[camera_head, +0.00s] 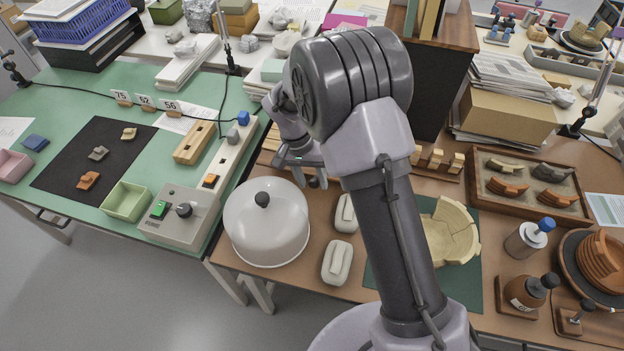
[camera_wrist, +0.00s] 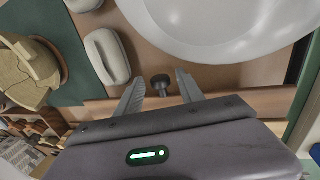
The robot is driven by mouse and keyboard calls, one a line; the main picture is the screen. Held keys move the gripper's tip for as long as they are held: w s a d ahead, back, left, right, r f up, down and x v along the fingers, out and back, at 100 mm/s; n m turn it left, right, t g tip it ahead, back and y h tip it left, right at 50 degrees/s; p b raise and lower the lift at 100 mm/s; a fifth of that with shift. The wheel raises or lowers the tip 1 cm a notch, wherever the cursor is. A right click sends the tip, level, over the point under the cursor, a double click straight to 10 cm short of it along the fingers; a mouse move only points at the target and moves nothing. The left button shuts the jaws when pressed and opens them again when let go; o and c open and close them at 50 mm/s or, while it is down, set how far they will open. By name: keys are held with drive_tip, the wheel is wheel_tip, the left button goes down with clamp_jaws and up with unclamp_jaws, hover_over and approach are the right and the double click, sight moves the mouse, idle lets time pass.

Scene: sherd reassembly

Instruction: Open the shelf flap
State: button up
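My gripper (camera_head: 303,178) is low behind the white dome cover (camera_head: 266,232). In the wrist view its two fingers (camera_wrist: 159,78) are open. A small dark knob (camera_wrist: 161,86) stands between them, with a visible gap on each side. The knob appears to project from a light wooden strip (camera_wrist: 250,103), which may be the front of the shelf flap. The gripper body hides most of this strip. In the head view my arm covers much of this area, and a bit of wood (camera_head: 272,145) shows left of the gripper. I cannot tell the flap's position.
The dome stands close in front of the gripper, also filling the upper wrist view (camera_wrist: 225,22). Two pale oblong blocks (camera_head: 336,262) lie to its right, beside the dark green mat (camera_head: 468,285) with a pale bowl (camera_head: 452,232). A switch box (camera_head: 185,212) stands left.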

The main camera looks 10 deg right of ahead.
clamp_jaws()
idle(1.2)
